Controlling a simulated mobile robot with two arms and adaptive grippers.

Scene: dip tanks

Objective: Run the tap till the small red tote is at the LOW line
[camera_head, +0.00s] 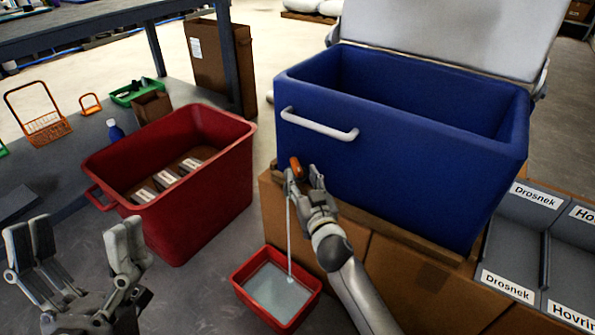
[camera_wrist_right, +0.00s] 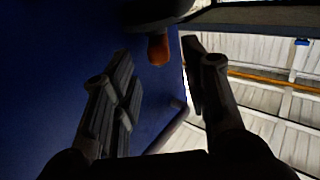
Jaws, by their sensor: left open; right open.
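The small red tote (camera_head: 249,305) stands on the floor below the blue tank (camera_head: 400,150) and holds pale water (camera_head: 277,291). A thin pale stream (camera_head: 290,240) falls into it from beside my right gripper. I cannot make out a LOW line. The tap's orange handle (camera_head: 296,166) is at the tank's lower front. It also shows in the right wrist view (camera_wrist_right: 158,49). My right gripper (camera_head: 304,174) is open at the handle, with its fingers on either side; contact is unclear. My left gripper (camera_head: 78,240) is open and empty at the lower left.
A large red tote (camera_head: 215,205) with several labelled boxes stands left of the tank. The tank rests on cardboard boxes (camera_head: 410,285). Grey labelled bins (camera_head: 520,240) stand at the right. A blue bottle (camera_head: 115,132) and an orange basket (camera_head: 45,127) are further left.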

